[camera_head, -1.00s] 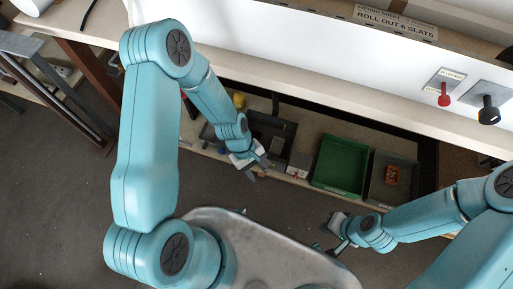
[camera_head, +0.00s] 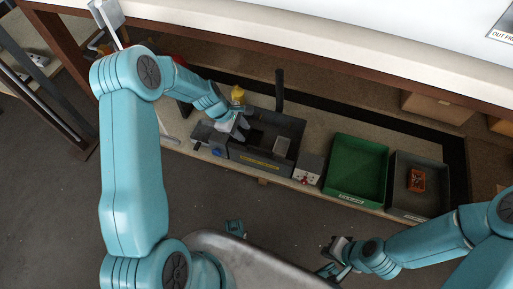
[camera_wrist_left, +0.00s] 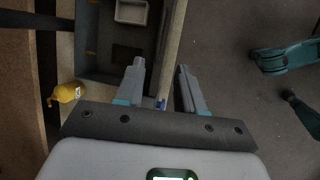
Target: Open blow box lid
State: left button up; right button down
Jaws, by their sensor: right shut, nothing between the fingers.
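The blow box (camera_head: 262,162) is a dark grey box with a yellow label on its front, standing on the low shelf in the head view. Its top shows open on the right part, with a small light grey tray (camera_head: 281,146) inside. A dark upright bar (camera_head: 279,88) rises at its back; I cannot tell whether it is the lid. My left gripper (camera_head: 240,130) is over the box's left part. In the left wrist view its fingers (camera_wrist_left: 162,85) are apart with nothing held, near the box wall. My right gripper (camera_head: 325,268) is shut and empty, away from the box.
A yellow bottle (camera_head: 238,94) stands behind the box. To the right are a small grey switch box (camera_head: 307,170), a green bin (camera_head: 356,170) and a grey bin with an orange item (camera_head: 416,180). The workbench edge (camera_head: 300,70) overhangs the shelf.

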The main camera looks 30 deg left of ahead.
aim_at(259, 148)
pick_arm(q)
jog(key=b+x, duration=0.3)
jog(key=x, duration=0.9)
jog(key=shift+d+f+b, duration=0.1)
jog(key=shift+f+b, duration=0.05)
jog(key=shift+b, duration=0.25)
grip_shut()
